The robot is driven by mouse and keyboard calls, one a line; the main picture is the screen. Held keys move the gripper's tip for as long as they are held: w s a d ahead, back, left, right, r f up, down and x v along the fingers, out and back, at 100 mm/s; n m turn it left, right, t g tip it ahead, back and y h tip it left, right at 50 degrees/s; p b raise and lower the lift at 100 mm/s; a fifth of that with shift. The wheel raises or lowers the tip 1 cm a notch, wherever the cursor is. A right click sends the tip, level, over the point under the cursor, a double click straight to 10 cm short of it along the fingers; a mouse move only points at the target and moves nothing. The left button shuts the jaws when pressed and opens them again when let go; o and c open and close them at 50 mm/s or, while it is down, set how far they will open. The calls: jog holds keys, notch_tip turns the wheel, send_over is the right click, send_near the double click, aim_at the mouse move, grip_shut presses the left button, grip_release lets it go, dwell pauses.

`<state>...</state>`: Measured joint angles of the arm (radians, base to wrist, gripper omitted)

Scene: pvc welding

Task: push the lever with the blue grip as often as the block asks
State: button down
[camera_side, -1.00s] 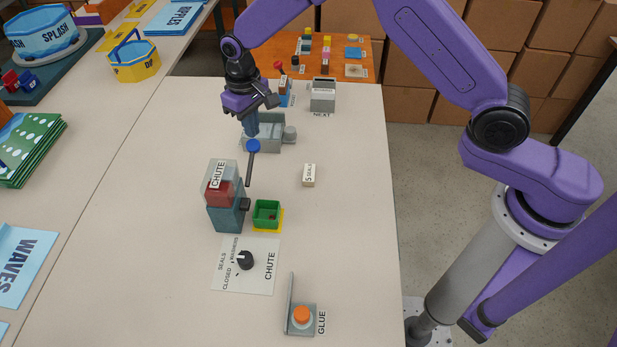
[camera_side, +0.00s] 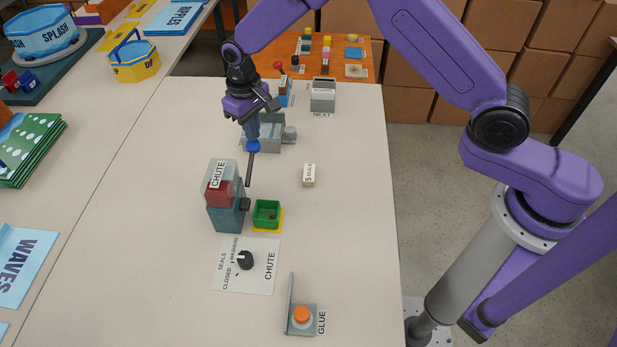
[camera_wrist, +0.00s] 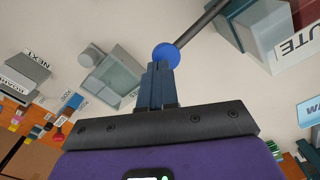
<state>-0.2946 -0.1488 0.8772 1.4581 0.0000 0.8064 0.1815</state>
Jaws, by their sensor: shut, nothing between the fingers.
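The lever's blue ball grip (camera_side: 252,146) tops a dark rod that rises from the side of the teal chute block (camera_side: 226,218). The rod stands nearly upright in the side view. My gripper (camera_side: 253,142) is shut and empty, pointing down at the blue grip. In the wrist view my fingertips (camera_wrist: 158,66) meet or nearly meet the blue grip (camera_wrist: 166,55); contact is hard to tell. The small asking block (camera_side: 309,176) lies right of the lever, with a label that appears to read "5 SEALS".
A chute dial (camera_side: 245,260) marked seals, washers and closed lies in front. An orange glue button (camera_side: 302,315) stands near the front edge. A grey fixture (camera_side: 264,140) is close behind the grip, and a grey "NEXT" box (camera_side: 323,97) farther back. The table's right side is clear.

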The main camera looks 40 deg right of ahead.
jog(key=shift+f, duration=3.05)
jog(key=shift+r, duration=4.15)
notch_tip(320, 180, up, 5)
send_over(255, 147)
jog(key=w, duration=0.2)
jog(key=shift+s+d+f, duration=0.1)
jog(key=shift+d+f, duration=0.1)
jog(key=shift+f, duration=1.35)
jog(key=shift+s+d+f, duration=0.1)
jog(key=shift+d+f, duration=0.1)
jog(key=shift+f, duration=1.3)
jog(key=shift+f, duration=0.2)
